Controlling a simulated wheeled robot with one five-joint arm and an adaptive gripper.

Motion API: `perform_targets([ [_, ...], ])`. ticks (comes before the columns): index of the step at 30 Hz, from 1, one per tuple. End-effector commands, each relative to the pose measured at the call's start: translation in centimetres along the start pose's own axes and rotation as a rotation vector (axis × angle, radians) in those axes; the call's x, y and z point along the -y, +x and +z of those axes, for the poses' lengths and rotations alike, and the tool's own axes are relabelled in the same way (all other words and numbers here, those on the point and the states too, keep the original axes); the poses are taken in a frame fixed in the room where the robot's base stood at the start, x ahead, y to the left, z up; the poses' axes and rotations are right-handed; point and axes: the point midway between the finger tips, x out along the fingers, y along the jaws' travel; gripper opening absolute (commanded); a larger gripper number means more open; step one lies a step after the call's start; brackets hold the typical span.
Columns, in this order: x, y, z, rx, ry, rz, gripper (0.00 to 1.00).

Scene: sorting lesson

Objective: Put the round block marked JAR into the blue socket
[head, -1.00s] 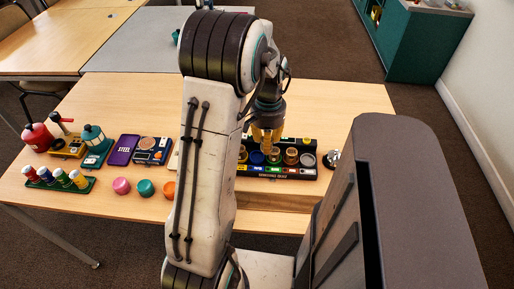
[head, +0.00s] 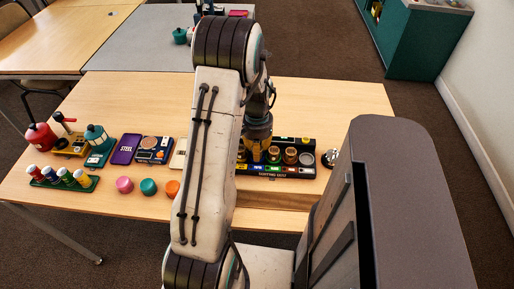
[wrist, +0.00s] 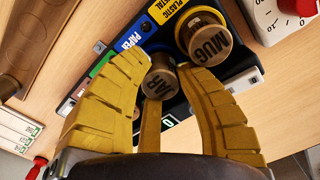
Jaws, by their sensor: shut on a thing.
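The round brown block marked JAR (wrist: 160,84), of which "AR" can be read, sits between the yellow fingers of my gripper (wrist: 153,88) in the wrist view. The fingers are shut on it. In the head view my gripper (head: 257,150) is low over the left part of the black sorting tray (head: 283,174). The blue socket is hidden behind the gripper and arm there. In the wrist view the blue PAPER label (wrist: 128,38) lies just beyond the block. I cannot tell whether the block is inside a socket or above it.
A round block marked MUG (wrist: 209,41) stands in the tray close to the right finger. Pink (head: 125,185), teal (head: 148,187) and orange (head: 172,188) round pieces lie left of my arm. A silver bell-like object (head: 330,157) is right of the tray.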

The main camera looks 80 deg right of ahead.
Motion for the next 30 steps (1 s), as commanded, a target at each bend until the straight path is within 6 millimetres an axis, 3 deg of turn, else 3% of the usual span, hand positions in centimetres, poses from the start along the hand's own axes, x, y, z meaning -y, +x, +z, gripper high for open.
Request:
perform_targets([
  [9,0.0,0.5,0.0,0.0,0.0,0.0,0.12],
  [10,0.0,0.3,0.0,0.0,0.0,0.0,0.34],
  [17,0.0,0.2,0.0,0.0,0.0,0.0,0.53],
  [25,0.0,0.1,0.0,0.0,0.0,0.0,0.53],
  [30,0.0,-1.1,-0.1,-0.003,0.0,-0.001,0.53],
])
